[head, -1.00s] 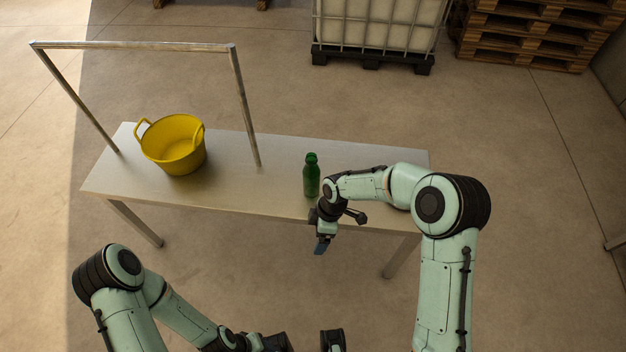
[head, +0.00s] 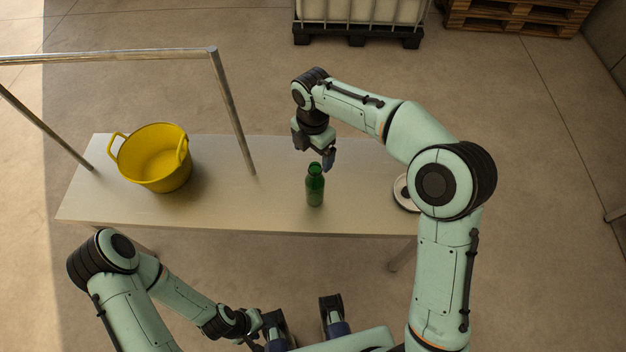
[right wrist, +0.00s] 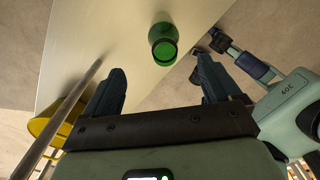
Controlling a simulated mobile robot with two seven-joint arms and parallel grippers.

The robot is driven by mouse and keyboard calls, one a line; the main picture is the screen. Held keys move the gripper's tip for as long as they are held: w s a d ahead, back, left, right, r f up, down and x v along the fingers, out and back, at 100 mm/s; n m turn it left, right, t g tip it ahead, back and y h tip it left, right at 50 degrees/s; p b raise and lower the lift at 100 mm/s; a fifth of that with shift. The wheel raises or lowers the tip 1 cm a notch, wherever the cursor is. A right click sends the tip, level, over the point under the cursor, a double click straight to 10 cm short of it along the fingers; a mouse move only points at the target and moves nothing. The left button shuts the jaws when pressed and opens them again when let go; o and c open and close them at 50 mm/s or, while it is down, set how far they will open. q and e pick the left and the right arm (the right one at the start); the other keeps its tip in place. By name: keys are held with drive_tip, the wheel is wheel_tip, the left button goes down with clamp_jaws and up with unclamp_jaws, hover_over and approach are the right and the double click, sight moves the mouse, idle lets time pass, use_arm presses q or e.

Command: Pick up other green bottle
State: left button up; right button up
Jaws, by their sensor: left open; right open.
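A green bottle (head: 315,188) stands upright on the metal table (head: 240,205), near its front edge and right of its middle. My right gripper (head: 328,160) is open and empty, just above and behind the bottle in the head view. In the right wrist view the bottle (right wrist: 163,45) shows beyond the two spread fingers (right wrist: 158,88), with its open mouth toward the camera and nothing between the fingers.
A yellow two-handled tub (head: 155,160) stands on the table's left part, by a metal frame (head: 232,115). A white round dish (head: 402,193) lies at the table's right end, partly behind my right arm. Table around the bottle is clear. A caged white tank and pallets stand behind.

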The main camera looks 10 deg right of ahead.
sight(315, 176)
drive_tip(key=f, duration=0.7)
drive_tip(key=f+b, duration=0.1)
drive_tip(key=f, duration=0.3)
drive_tip(key=shift+s+d, duration=0.1)
drive_tip(key=shift+s, duration=0.25)
drive_tip(key=shift+c, duration=0.3)
drive_tip(key=shift+r, duration=0.1)
clamp_jaws()
